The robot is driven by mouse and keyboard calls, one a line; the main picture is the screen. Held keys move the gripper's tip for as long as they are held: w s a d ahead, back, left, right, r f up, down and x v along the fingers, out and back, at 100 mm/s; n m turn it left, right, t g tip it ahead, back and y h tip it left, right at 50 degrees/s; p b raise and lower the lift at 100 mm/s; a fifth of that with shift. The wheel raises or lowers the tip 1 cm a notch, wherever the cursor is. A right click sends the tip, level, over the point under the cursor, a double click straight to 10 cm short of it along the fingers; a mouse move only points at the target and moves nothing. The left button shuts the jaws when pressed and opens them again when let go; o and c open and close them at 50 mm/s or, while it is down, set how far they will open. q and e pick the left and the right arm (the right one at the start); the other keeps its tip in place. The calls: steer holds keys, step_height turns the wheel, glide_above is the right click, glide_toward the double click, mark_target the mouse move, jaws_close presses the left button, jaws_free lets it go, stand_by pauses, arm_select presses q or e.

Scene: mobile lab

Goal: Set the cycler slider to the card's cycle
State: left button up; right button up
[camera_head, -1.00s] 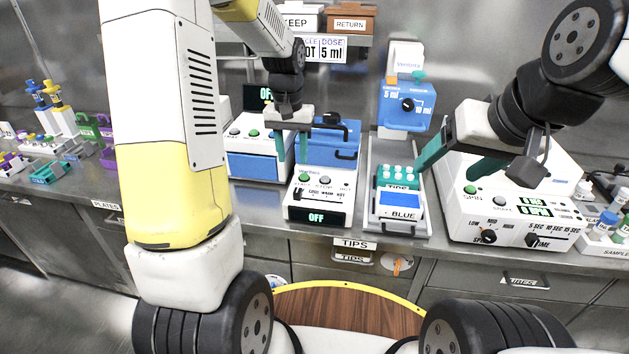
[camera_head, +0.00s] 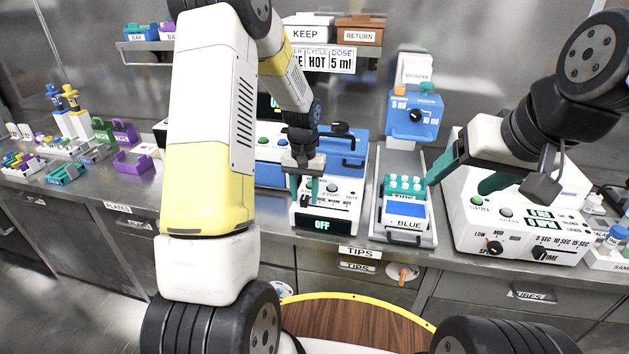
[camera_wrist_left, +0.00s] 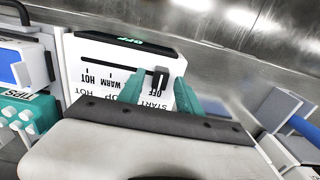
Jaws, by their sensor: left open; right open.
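The white cycler (camera_head: 346,214) stands on the bench with its display (camera_head: 321,225) reading OFF. In the left wrist view its slider knob (camera_wrist_left: 160,79) is at the OFF end of the slot; WARM and HOT marks lie to the left. My left gripper (camera_head: 308,194) is open and low over the cycler front. In the wrist view its teal fingertips (camera_wrist_left: 158,88) lie on either side of the knob; contact cannot be told. The card (camera_head: 330,60) above reads HOT under cycle and 5 ml under dose. My right gripper (camera_head: 457,183) is open and empty.
A tip rack (camera_head: 404,186) in a tray with a BLUE label stands right of the cycler. A white spin machine (camera_head: 515,232) lies under my right gripper. A blue box (camera_head: 345,150) is behind the cycler.

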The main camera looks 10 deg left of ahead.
arm_select(q)
jaws_close()
stand_by(1.4)
